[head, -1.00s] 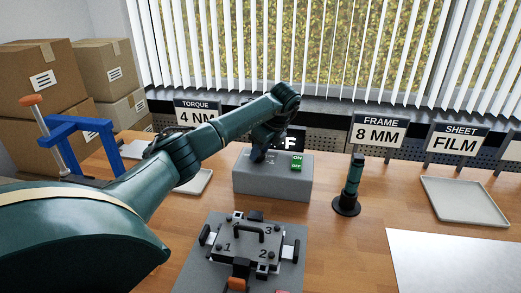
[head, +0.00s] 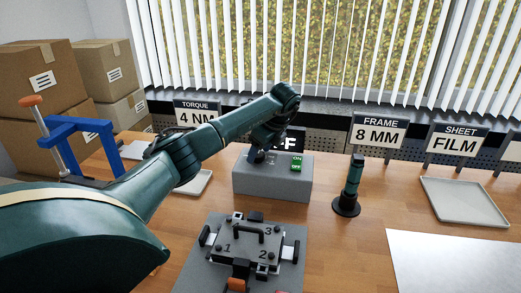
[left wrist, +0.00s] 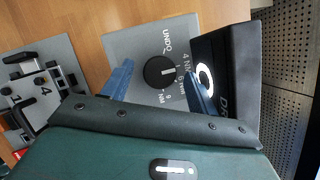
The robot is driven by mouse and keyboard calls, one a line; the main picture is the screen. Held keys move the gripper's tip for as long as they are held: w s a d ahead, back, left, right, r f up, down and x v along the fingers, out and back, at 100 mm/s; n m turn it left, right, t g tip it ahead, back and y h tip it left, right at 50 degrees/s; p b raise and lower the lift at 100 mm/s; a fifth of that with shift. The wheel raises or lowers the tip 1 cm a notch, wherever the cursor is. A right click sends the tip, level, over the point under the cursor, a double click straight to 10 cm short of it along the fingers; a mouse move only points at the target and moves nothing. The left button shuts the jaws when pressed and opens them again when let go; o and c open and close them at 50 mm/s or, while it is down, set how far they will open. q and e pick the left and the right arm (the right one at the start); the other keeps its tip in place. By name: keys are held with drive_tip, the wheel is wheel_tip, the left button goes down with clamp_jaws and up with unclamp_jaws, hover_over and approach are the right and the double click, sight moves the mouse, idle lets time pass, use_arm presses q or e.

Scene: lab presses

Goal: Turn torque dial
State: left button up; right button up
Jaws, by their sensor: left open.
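The torque dial (left wrist: 160,72) is a round black knob on top of a grey control box (head: 272,183). White markings with "UNDO" and "4 NM" ring it. A white mark shows on the knob, but its exact setting is hard to read. My left gripper (head: 261,154) is over the left part of the box in the head view, hiding the dial there. In the left wrist view my left gripper (left wrist: 157,88) is open, its blue fingers to either side of the dial in the picture, apart from it. My right gripper is not in view.
A black display (head: 292,144) stands behind the box, partly hidden by my arm. A torque sign (head: 196,112) reads 4 NM. A green-black tool (head: 353,180) stands to the right. A numbered fixture (head: 245,246) sits in front. A tray (head: 464,200) lies far right.

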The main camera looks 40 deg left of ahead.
use_arm(q)
drive_tip(key=v, duration=1.3)
